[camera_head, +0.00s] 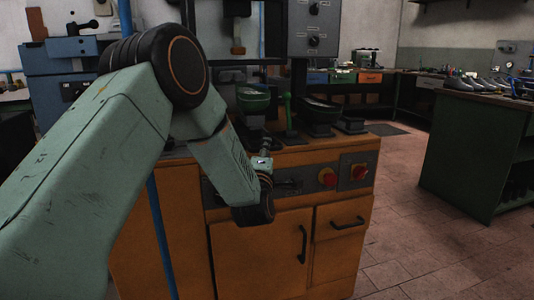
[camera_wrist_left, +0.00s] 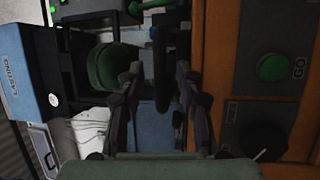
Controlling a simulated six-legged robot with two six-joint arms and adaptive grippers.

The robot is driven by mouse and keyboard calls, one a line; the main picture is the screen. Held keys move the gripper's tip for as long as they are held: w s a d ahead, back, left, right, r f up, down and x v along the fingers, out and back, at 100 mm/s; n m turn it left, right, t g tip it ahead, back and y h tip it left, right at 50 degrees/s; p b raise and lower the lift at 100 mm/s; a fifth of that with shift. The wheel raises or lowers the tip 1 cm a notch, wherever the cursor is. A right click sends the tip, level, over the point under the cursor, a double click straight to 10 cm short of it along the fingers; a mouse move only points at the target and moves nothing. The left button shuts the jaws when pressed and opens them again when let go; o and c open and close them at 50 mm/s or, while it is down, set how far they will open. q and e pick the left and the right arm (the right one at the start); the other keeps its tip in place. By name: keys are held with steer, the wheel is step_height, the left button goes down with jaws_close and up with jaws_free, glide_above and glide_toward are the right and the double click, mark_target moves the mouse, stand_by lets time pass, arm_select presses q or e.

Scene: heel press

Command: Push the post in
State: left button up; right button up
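My left arm reaches across the head view to the orange press cabinet (camera_head: 255,260). My left gripper (camera_wrist_left: 160,78) is open in the left wrist view, its two dark fingers apart. A dark upright bar (camera_wrist_left: 162,60) shows between the fingers; I cannot tell whether it is the post or whether they touch it. A round green pad (camera_wrist_left: 108,66) lies left of the fingers; a green cup-like pad (camera_head: 253,99) shows on the press in the head view. A green lever (camera_head: 288,112) stands right of it. No post is clearly identifiable. My right gripper is out of view.
A green GO button (camera_wrist_left: 272,67) and a black knob (camera_wrist_left: 264,136) are on the panel right of the gripper. A dark pad (camera_head: 319,112) stands right of the lever. The floor (camera_head: 425,240) at right is clear.

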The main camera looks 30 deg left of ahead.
arm_select(q)
steer(key=shift+w+a+r, duration=0.1)
steer(key=shift+w+a, duration=0.25)
steer(key=shift+w, duration=0.45)
steer(key=shift+s, duration=0.1)
steer(key=shift+c, duration=0.3)
steer(key=shift+c, duration=0.7)
jaws_close()
